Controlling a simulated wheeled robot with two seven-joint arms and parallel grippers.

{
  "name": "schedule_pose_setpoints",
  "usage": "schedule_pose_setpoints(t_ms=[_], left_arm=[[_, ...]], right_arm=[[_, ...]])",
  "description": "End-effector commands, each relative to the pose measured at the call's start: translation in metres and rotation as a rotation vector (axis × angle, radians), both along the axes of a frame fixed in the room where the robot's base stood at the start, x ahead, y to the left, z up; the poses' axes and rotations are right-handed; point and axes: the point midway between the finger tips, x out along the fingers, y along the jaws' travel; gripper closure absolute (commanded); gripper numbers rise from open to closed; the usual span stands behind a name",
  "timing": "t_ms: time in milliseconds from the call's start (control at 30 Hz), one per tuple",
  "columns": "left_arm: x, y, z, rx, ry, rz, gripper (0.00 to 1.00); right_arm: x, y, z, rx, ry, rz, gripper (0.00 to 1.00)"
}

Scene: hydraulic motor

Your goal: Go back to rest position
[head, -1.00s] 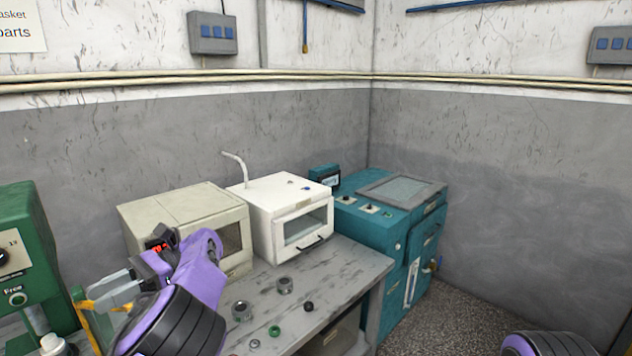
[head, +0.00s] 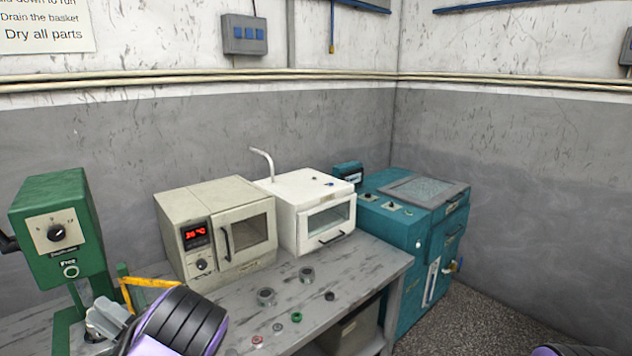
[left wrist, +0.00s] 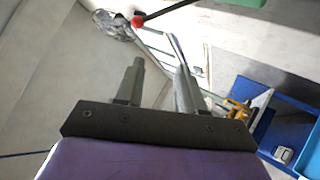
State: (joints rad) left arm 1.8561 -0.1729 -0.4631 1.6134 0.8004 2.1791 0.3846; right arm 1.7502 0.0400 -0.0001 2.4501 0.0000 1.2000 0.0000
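My left gripper (head: 105,318) is at the lower left of the head view, low in front of the green press, with part of it hidden by my own purple and black arm. In the left wrist view its two grey fingers (left wrist: 160,75) stand apart with nothing held between them. My right gripper is out of the picture; only a small piece of my right arm shows at the bottom right edge of the head view.
A green press (head: 62,225), beige oven (head: 215,228), white oven (head: 312,210) and teal machine (head: 410,250) line the wall. Rings lie on the grey bench (head: 345,270). The left wrist view shows a red knob (left wrist: 137,21) and blue tray (left wrist: 275,125). Floor at right is clear.

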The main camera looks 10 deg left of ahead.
Motion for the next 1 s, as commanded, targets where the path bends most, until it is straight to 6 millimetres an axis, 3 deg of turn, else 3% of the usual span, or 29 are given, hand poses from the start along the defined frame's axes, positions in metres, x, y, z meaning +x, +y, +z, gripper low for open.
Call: schedule_pose_setpoints(t_ms=[67, 167, 200, 300, 400, 500, 600, 767, 800, 1000], left_arm=[[-0.005, 0.005, -0.046, -0.093, 0.31, -0.031, 0.62], [-0.019, -0.004, -0.119, -0.228, 0.745, -0.106, 0.62], [-0.031, -0.013, -0.151, -0.284, 0.925, -0.148, 0.62], [-0.07, -0.047, -0.223, -0.407, 1.333, -0.277, 0.62], [-0.115, -0.086, -0.271, -0.493, 1.642, -0.412, 0.62], [-0.158, -0.122, -0.299, -0.55, 1.872, -0.543, 0.62], [-0.197, -0.156, -0.315, -0.592, 2.056, -0.671, 0.62], [-0.257, -0.205, -0.324, -0.634, 2.294, -0.88, 0.62], [-0.257, -0.205, -0.348, -0.63, 2.298, -0.886, 0.62], [-0.254, -0.203, -0.413, -0.629, 2.289, -0.877, 0.62]], right_arm=[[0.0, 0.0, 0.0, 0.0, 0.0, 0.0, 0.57], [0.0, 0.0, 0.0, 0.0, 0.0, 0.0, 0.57], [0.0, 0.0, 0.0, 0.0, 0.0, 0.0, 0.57], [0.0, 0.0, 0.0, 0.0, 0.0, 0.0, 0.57], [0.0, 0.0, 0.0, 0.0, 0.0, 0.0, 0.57], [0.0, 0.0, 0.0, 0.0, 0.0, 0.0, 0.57], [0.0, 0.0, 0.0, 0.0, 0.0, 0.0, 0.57], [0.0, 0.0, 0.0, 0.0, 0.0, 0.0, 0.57], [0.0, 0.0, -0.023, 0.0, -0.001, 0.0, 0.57], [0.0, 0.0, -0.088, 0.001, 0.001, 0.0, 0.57]])
